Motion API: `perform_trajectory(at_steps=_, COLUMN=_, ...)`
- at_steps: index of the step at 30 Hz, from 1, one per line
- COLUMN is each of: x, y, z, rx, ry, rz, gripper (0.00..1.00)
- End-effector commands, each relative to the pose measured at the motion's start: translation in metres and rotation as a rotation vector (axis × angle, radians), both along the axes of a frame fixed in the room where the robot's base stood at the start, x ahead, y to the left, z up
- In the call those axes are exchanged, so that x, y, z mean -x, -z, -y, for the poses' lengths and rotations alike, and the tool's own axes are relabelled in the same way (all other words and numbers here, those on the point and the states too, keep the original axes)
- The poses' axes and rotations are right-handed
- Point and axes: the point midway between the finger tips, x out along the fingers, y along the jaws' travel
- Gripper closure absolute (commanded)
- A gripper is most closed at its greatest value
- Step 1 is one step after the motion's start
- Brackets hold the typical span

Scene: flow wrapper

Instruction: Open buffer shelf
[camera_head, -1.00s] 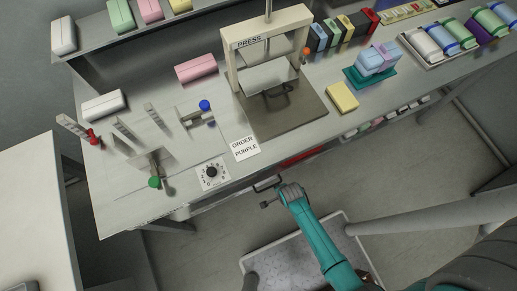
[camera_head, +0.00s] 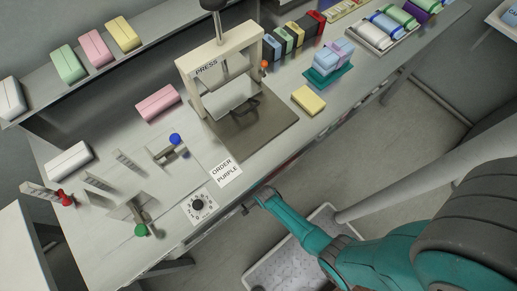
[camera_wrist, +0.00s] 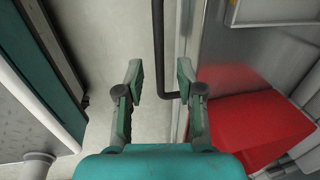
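In the wrist view, a dark bar handle (camera_wrist: 158,40) runs between the two fingers of my gripper (camera_wrist: 160,78) and bends right towards a grey metal front. The fingers are apart, with visible gaps to the handle. A grey metal panel (camera_wrist: 225,45) lies to the right; I take it to be part of the buffer shelf, but cannot be sure. The shelf under the bench is mostly hidden there.
A red block-like thing (camera_wrist: 260,130) is right of my gripper. Above are the bench (camera_head: 165,235), the dial (camera_head: 199,206), the "ORDER PURPLE" card (camera_head: 226,171) and the press (camera_head: 220,65). A yellow block (camera_head: 308,100) lies near the edge. Open floor (camera_head: 400,120) lies in front.

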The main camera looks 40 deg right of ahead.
Motion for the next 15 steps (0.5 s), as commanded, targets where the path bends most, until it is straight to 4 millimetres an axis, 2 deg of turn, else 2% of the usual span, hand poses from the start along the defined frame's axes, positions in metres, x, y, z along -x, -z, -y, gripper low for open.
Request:
perform_trajectory(at_steps=6, x=-0.004, y=0.017, z=0.0, rx=0.0, ry=0.0, rz=0.0, gripper=0.63)
perform_trajectory(at_steps=15, x=-0.005, y=0.024, z=0.0, rx=0.0, ry=0.0, rz=0.001, gripper=0.63)
